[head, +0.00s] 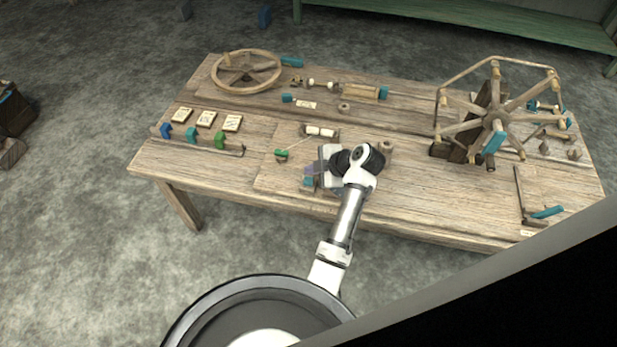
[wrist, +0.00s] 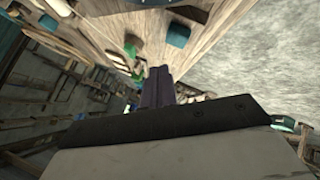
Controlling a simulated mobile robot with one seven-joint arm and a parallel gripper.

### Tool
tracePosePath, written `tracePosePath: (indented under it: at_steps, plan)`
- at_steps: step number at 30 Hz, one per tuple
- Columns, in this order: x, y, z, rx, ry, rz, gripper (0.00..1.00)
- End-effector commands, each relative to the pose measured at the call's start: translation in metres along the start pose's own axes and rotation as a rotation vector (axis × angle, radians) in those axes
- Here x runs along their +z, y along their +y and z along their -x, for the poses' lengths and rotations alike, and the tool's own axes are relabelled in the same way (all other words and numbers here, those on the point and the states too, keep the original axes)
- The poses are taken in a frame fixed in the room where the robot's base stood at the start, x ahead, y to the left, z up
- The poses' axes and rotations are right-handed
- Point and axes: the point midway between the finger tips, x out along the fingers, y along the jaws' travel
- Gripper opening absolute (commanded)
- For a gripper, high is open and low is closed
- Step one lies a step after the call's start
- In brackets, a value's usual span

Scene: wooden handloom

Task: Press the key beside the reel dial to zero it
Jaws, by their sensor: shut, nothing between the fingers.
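My gripper (head: 311,170) is over the front middle of the wooden table, its purple fingers shut with nothing between them. The fingers also show in the wrist view (wrist: 158,88). A small teal block (head: 308,182) sits just in front of the fingers near the table's front edge. In the wrist view a teal block (wrist: 177,35) lies beyond the fingertips, apart from them, beside a rounded shape cut off by the top edge. I cannot tell whether these are the key and the dial; my arm hides part of that spot. The spoked reel (head: 490,122) stands at the right.
A green-knobbed lever (head: 281,155) is left of my gripper, with a small white-roller holder (head: 321,131) behind it. Three cards (head: 206,119) and coloured blocks are at the left. A wooden handwheel (head: 246,70) is at the back left. Bare tabletop (head: 430,195) lies to the right.

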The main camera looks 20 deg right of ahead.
Motion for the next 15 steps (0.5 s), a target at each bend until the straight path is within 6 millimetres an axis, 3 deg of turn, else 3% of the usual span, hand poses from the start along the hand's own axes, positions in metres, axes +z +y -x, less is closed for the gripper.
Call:
tracePosePath:
  at_steps: [7, 15]
  plan:
    - [-0.014, 0.015, 0.02, 0.002, -0.001, 0.0, 0.0]
    - [-0.015, 0.016, 0.021, 0.001, 0.0, -0.001, 0.0]
